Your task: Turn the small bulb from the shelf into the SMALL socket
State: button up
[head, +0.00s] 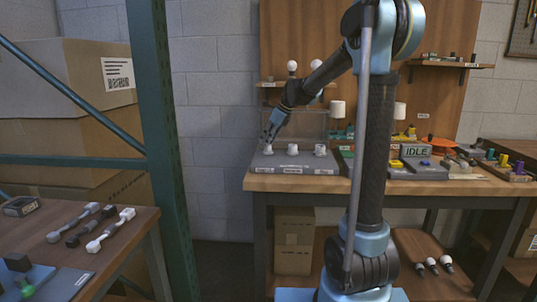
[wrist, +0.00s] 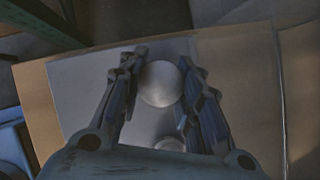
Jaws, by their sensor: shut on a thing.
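My gripper (head: 269,136) points down at the leftmost socket (head: 268,150) on the grey socket board (head: 262,163). In the wrist view my gripper (wrist: 158,88) has its two fingers on either side of the round white bulb (wrist: 158,84), shut on it. In the head view the fingers mostly hide this bulb, and I cannot tell how deep it sits in the socket. A middle socket (head: 292,149) and a right socket (head: 320,150) stand in the same row. The labels on the board's front are too small to read.
White bulbs (head: 291,66) stand on the small shelf behind my arm. A clear panel (head: 300,122) stands behind the sockets. A box marked IDLE (head: 415,151) and coloured parts lie to the right on the bench. Several bulbs (head: 432,264) lie on the lower shelf.

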jog(key=shift+m+t+h, duration=0.3)
jog(key=shift+m+t, duration=0.2)
jog(key=shift+m, duration=0.7)
jog(key=shift+m+t+h, duration=0.6)
jog(key=shift+m, duration=0.8)
jog(key=o, duration=0.8)
